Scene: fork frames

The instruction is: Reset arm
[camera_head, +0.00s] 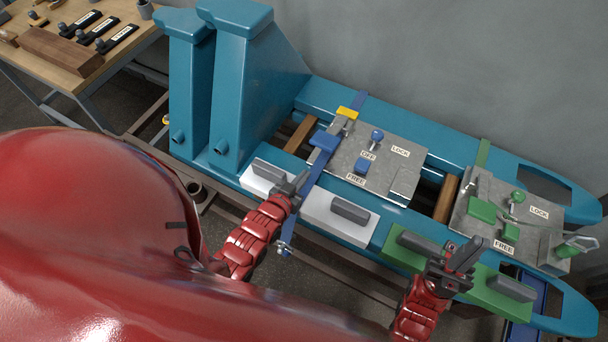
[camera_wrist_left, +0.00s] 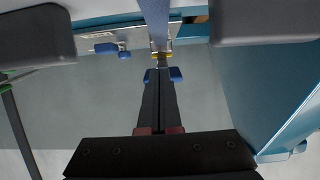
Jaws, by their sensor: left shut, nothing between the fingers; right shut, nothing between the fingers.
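My left gripper (camera_head: 298,184) is shut and empty, beside a long blue bar (camera_head: 316,174) at the front of the blue frame. In the left wrist view its closed dark fingers (camera_wrist_left: 161,78) run up the middle, with nothing between them. The blue bar (camera_wrist_left: 155,18) shows beyond their tips; I cannot tell whether they touch. My right gripper (camera_head: 473,247) is shut and empty above a green panel (camera_head: 426,256) with grey handles at the front right.
The blue frame (camera_head: 440,134) carries a grey plate (camera_head: 380,152) with blue levers and another plate (camera_head: 476,213) with green levers, marked LOCK and FREE. Tall blue uprights (camera_head: 240,100) stand at the left. A wooden bench (camera_head: 122,37) holds tools at the upper left. A grey wall is behind.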

